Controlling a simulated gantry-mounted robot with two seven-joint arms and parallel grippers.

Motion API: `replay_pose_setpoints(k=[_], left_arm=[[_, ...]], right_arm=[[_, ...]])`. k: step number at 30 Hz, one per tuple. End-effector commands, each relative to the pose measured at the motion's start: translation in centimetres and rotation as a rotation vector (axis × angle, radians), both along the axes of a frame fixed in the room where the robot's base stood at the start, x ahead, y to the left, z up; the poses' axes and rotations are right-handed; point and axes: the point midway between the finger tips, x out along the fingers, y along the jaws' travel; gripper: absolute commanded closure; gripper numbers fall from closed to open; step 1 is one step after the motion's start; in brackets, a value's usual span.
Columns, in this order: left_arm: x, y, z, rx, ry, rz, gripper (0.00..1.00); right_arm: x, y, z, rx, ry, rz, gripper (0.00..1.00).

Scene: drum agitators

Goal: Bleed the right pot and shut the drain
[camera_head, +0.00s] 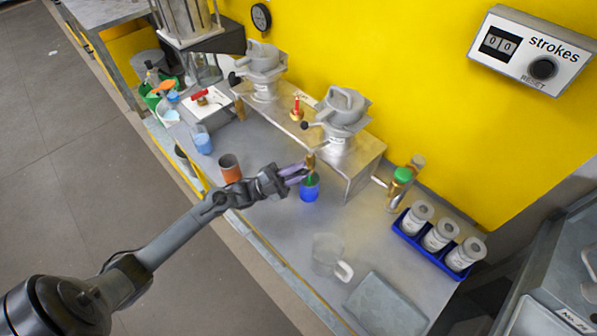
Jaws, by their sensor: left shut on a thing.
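The right pot (341,110) is a grey lidded pot on the right of the metal bench stand. A small brass drain (310,160) sticks out at the stand's front edge below it, with a small green part (311,180) that looks like its handle. A blue cup (309,192) stands just under the drain. My left gripper (303,174) reaches in from the left and is shut at the green part, just above the cup; its fingers partly hide the contact. Whether liquid flows cannot be told. My right gripper is out of view.
The left pot (262,70) stands on the same stand, with a red-topped brass fitting (297,108) between the pots. An orange-brown cup (230,168) is close to my left wrist. A clear jug (327,253), grey slab (386,306) and blue rack (425,252) of jars lie right.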

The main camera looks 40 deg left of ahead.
Motion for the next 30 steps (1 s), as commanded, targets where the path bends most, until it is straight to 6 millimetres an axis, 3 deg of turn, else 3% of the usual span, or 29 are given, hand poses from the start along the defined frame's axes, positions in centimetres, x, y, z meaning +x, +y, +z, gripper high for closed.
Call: replay_pose_setpoints(k=[18,30], left_arm=[[0.0,-0.1,0.1,-0.572,0.048,0.002,1.0],[0.0,0.0,0.0,-0.793,0.068,0.001,1.0]], right_arm=[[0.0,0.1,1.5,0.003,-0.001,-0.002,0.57],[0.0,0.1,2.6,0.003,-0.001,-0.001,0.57]])
